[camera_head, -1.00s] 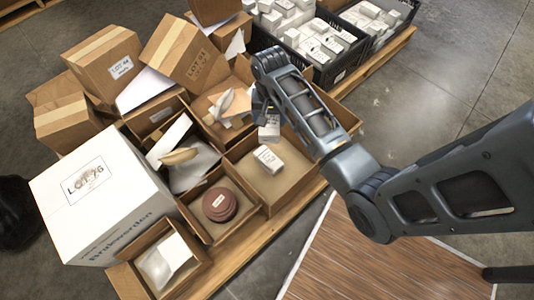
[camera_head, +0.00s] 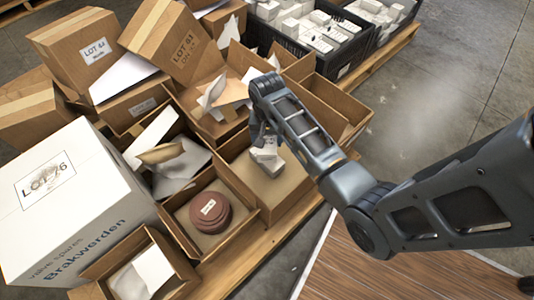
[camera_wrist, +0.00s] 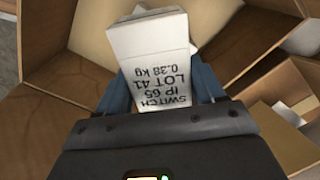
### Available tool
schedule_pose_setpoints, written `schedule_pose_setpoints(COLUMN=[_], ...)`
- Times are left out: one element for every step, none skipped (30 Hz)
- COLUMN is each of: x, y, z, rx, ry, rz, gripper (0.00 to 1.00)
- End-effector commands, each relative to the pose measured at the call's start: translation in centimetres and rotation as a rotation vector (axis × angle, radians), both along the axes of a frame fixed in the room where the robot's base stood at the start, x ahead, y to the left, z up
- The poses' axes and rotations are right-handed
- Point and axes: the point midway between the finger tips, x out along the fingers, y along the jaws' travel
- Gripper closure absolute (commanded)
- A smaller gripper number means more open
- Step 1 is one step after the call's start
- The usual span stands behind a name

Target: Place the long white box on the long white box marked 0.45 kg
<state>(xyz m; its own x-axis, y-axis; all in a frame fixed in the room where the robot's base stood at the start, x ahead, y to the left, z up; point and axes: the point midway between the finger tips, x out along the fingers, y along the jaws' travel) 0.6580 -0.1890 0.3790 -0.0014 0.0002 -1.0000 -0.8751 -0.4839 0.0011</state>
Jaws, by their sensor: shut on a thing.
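My gripper (camera_head: 260,138) is shut on a long white box (camera_head: 264,153), over an open cardboard carton. In the wrist view my gripper (camera_wrist: 158,92) holds this box (camera_wrist: 155,60), whose printing reads SWITCH, IP 65, LOT 41, 0.38 kg. A second white box (camera_head: 272,167) lies in the carton just below the held one and is partly hidden by it. A part of it also shows behind the held box in the wrist view (camera_wrist: 208,16). Its marking cannot be read, and I cannot tell whether the two boxes touch.
The carton (camera_head: 303,184) has raised walls around the boxes. A carton to its left holds brown discs (camera_head: 210,212). A large white LOT 76 box (camera_head: 90,205) stands at the left. Black crates (camera_head: 330,62) of white boxes stand at the back. An open, empty-looking carton (camera_head: 335,108) lies to the right.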

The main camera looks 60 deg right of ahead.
Motion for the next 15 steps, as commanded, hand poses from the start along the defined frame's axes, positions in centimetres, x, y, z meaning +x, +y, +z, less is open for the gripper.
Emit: schedule_pose_setpoints(x=[0.0, 0.0, 0.0, 0.0, 0.1, 0.1, 0.1, 0.1, 0.1, 0.0, 0.0, 0.0, 0.0, 0.0, 0.0], y=[0.0, 0.0, 0.0, 0.0, 0.0, 0.0, 0.0, 0.0, 0.0, 0.0, 0.0, 0.0, 0.0, 0.0, 0.0], z=[-1.2, -1.6, -2.0, -2.2, -2.4, -2.5, -2.7, -2.8, -3.2, -3.5, -3.9, -4.5, -4.9, -5.4, -5.9], rx=[-0.001, 0.0, -0.001, 0.0, 0.0, -0.001, -0.001, -0.001, -0.001, 0.0, -0.001, 0.0, -0.001, -0.001, 0.0], ry=[0.0, -0.001, 0.0, -0.001, -0.001, -0.002, -0.002, -0.002, -0.002, -0.001, 0.0, 0.0, 0.0, 0.0, -0.001], rz=[0.0, 0.0, 0.0, 0.0, 0.0, 0.0, 0.0, 0.0, 0.0, 0.0, 0.0, 0.0, 0.0, 0.0, 0.0], gripper=[0.78, 0.78, 0.78, 0.78, 0.78, 0.78, 0.78, 0.78, 0.78, 0.78, 0.78, 0.78, 0.78, 0.78, 0.78])
